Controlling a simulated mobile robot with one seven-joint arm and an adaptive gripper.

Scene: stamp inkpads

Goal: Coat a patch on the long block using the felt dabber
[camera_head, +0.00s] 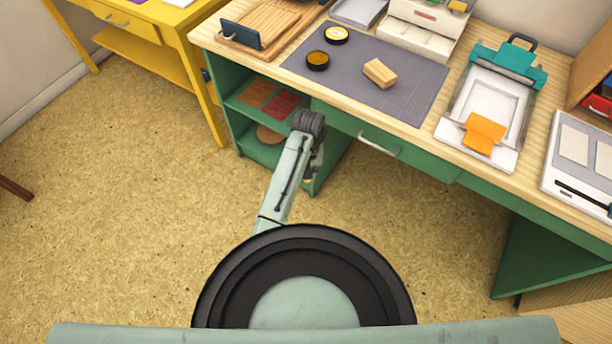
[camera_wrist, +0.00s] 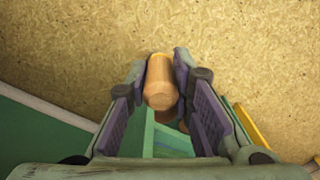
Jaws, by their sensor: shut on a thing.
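My gripper (camera_wrist: 162,70) is shut on a rounded orange-brown wooden piece, which looks like the handle of the felt dabber (camera_wrist: 160,88). Its felt end cannot be made out. In the head view my gripper (camera_head: 313,168) hangs in front of the green desk, below the top, largely hidden by my arm. The long block (camera_head: 380,73), pale wood, lies on the grey mat (camera_head: 410,90). To its left on the mat are a round dark pot with an amber top (camera_head: 318,61) and a round pot with a pale yellow top (camera_head: 336,36).
The desk's front edge (camera_head: 350,119) and drawer handle (camera_head: 379,144) are near my arm. A teal-clamped white tray with an orange piece (camera_head: 485,133) stands right of the mat. A wooden tray (camera_head: 268,25) and white boxes (camera_head: 415,35) stand behind. The mat's front is clear.

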